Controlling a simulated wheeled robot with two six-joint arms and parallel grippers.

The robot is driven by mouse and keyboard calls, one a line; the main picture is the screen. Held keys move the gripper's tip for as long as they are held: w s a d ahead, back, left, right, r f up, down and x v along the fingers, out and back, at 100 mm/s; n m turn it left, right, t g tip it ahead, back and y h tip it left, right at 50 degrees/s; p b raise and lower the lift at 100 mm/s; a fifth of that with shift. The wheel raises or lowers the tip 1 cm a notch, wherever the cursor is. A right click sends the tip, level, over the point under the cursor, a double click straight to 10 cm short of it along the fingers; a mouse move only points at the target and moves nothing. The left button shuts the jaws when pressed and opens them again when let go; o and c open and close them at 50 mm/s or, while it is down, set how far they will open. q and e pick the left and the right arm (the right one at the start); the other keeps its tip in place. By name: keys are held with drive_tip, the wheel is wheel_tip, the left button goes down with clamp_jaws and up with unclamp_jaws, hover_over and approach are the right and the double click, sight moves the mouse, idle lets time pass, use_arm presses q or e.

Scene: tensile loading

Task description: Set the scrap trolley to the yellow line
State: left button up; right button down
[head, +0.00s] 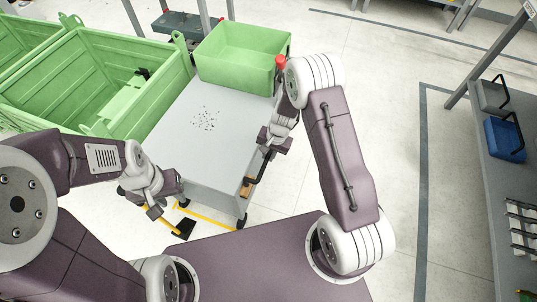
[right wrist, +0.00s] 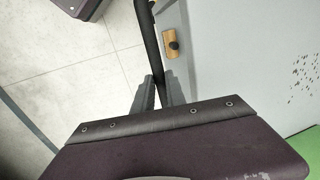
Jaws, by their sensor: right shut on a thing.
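The scrap trolley (head: 185,150) is a grey flat-topped cart with dark specks on its top. It stands in the middle of the head view. Its black handle bar (head: 262,169) runs along its right side and shows in the right wrist view (right wrist: 150,45). My right gripper (head: 267,152) is shut on this bar, which passes between its fingers (right wrist: 158,88). A yellow line (head: 208,216) lies on the floor by the trolley's near end, partly hidden by the trolley and my body. My left gripper (head: 163,203) hangs left of the trolley's near end; its finger opening is unclear.
A green bin (head: 235,62) is at the trolley's far end. Larger green crates (head: 100,85) stand close along its left. A workbench (head: 487,160) with a blue box (head: 505,139) is at the right. Open floor (head: 395,120) lies between bench and trolley.

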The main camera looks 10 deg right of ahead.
drive_tip(key=shift+w+d, duration=0.1)
drive_tip(key=shift+w, duration=0.05)
drive_tip(key=c, duration=1.4)
unclamp_jaws()
drive_tip(key=shift+o, duration=0.2)
drive_tip(key=shift+r, duration=0.15)
wheel_tip(320, 180, up, 9)
drive_tip(key=s+d+p, duration=0.1)
drive_tip(key=p, duration=0.2)
drive_tip(key=shift+d, duration=0.25)
